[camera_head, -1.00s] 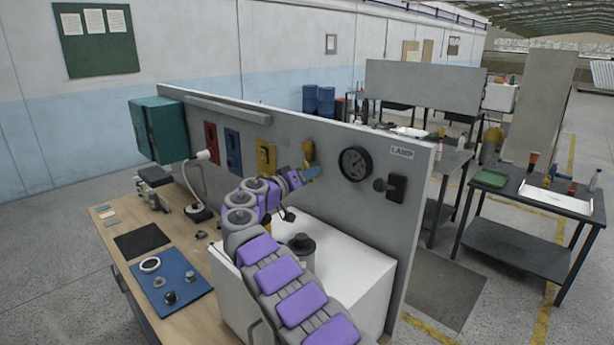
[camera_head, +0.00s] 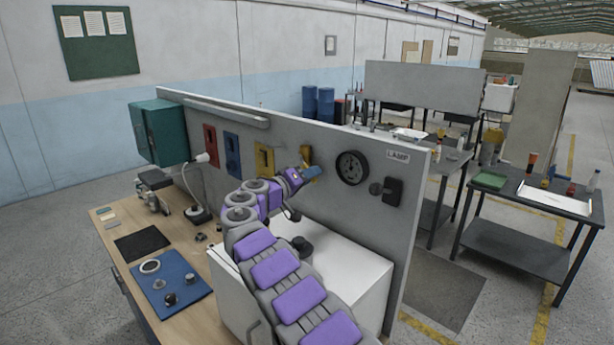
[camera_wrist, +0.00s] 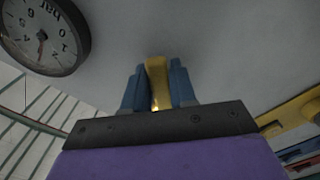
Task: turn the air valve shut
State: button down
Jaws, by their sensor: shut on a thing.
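The air valve's yellow lever (camera_head: 306,155) is on the grey upright panel, just left of the round gauge. In the wrist view the yellow lever (camera_wrist: 157,82) stands between the two blue fingers of my gripper (camera_wrist: 158,88). The fingers are shut on it from both sides. In the head view my gripper (camera_head: 310,173) is at the lower part of the lever, and my arm hides some of the panel below. The dark pressure gauge (camera_head: 353,167) also shows at the upper left of the wrist view (camera_wrist: 42,35).
Right of the gauge is a black lamp switch (camera_head: 392,191). Yellow (camera_head: 265,158), blue (camera_head: 233,150) and red (camera_head: 210,145) fittings line the panel to the left. A white box (camera_head: 345,265) stands below my arm. A blue mat (camera_head: 185,285) holds small parts.

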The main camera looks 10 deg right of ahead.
jog(key=n+p, duration=0.1)
jog(key=r+n+p, duration=0.2)
jog(key=shift+s+d+n, duration=0.3)
jog(key=shift+s+d, duration=0.05)
jog(key=shift+s, duration=0.05)
jog(key=r+n+p, duration=0.1)
jog(key=n+p, duration=0.3)
jog(key=shift+s+d+r+p, duration=0.1)
jog(key=shift+s+r+p, duration=0.05)
jog(key=shift+r+p, duration=0.2)
jog(key=c, duration=1.3)
grip_release()
jog(key=o, duration=0.3)
jog(key=shift+w, duration=0.2)
jog(key=shift+s+r, duration=0.1)
jog(key=shift+s, duration=0.05)
jog(key=b+v, duration=0.1)
jog(key=v, duration=1.6)
